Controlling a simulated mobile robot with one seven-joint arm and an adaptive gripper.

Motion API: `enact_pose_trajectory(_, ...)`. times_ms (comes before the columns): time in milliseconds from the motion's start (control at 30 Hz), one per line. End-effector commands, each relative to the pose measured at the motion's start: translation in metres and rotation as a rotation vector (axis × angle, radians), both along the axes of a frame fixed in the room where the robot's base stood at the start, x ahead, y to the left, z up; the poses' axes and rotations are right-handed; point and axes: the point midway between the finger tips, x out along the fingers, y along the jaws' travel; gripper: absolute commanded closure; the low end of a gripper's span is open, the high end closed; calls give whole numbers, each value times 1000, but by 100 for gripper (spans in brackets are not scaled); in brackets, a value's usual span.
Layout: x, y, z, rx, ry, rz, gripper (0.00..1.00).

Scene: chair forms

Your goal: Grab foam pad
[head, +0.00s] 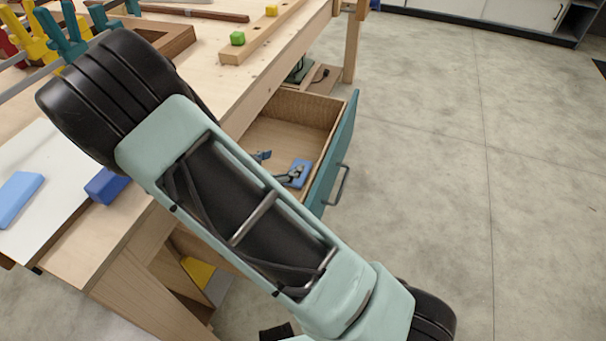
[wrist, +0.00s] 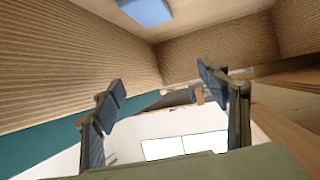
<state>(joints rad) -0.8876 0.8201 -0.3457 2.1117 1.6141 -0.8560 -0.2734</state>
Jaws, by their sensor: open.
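A blue foam pad (head: 302,168) lies on the floor of the open drawer (head: 325,150), near its teal front. In the wrist view the pad (wrist: 146,11) shows at the top edge, partly cut off. My gripper (wrist: 163,88) is open, with its two fingers apart and nothing between them. In the head view my gripper (head: 277,167) is at the drawer, with one fingertip beside or in front of the pad. My arm hides the near part of the drawer. I cannot tell whether the finger touches the pad.
The drawer's walls and teal front with a handle (head: 343,184) surround the pad. The floor at the right is clear.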

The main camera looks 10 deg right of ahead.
Motion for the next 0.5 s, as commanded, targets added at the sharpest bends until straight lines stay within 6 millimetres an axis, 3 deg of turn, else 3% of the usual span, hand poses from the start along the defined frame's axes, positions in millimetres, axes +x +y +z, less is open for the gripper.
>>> enact_pose_trajectory(400, 0, 1, -75, -5, -2, 0, 32)
enact_pose_trajectory(500, 2, -2, -84, -3, -5, -2, 32)
